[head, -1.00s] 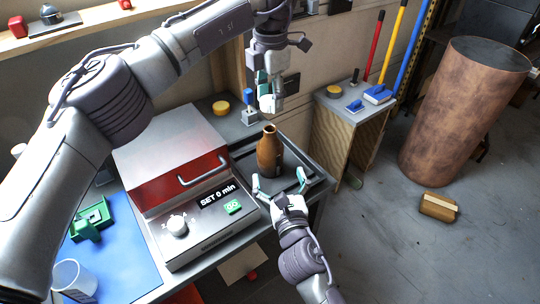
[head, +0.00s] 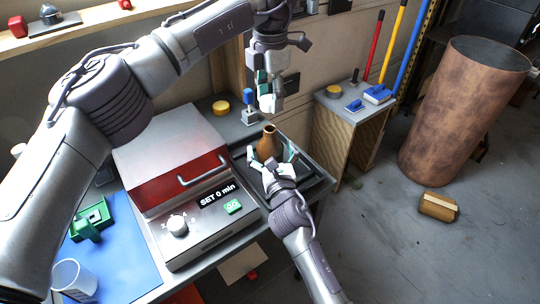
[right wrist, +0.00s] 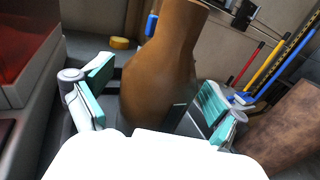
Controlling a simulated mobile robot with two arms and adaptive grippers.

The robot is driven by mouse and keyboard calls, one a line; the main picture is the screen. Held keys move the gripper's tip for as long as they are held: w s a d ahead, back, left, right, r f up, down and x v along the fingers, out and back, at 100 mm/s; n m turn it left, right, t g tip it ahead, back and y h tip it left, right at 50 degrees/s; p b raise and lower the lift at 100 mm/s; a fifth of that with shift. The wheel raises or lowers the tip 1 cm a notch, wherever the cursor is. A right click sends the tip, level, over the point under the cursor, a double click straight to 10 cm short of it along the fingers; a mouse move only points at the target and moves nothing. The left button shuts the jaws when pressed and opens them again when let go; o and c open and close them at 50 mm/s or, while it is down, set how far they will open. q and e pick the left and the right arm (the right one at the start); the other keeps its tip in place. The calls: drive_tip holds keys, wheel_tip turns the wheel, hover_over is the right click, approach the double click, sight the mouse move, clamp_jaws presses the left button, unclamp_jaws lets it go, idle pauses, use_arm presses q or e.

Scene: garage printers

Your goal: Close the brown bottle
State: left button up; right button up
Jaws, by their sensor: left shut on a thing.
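The brown bottle (head: 268,142) stands upright on the dark tray, its open mouth uncovered in the head view. It also fills the middle of the right wrist view (right wrist: 160,80). My right gripper (head: 270,158) is open, with one teal-padded finger on each side of the bottle's body. In the right wrist view a small gap shows between the left finger and the bottle; contact at the right finger is unclear. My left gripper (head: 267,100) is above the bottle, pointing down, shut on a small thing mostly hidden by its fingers.
The dark tray (head: 310,190) lies at the table's right end. A red-lidded machine (head: 175,165) with a handle stands left of the bottle. A yellow disc (head: 221,107) and a blue-handled stamp (head: 248,100) sit behind. A tall brown drum (head: 460,115) stands on the floor at right.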

drive_tip(key=c, duration=1.6)
use_arm(q)
drive_tip(key=shift+f, duration=2.5)
use_arm(e)
drive_tip(key=shift+o, duration=0.2)
use_arm(q)
drive_tip(key=shift+f, duration=0.85)
drive_tip(key=shift+f, duration=0.55)
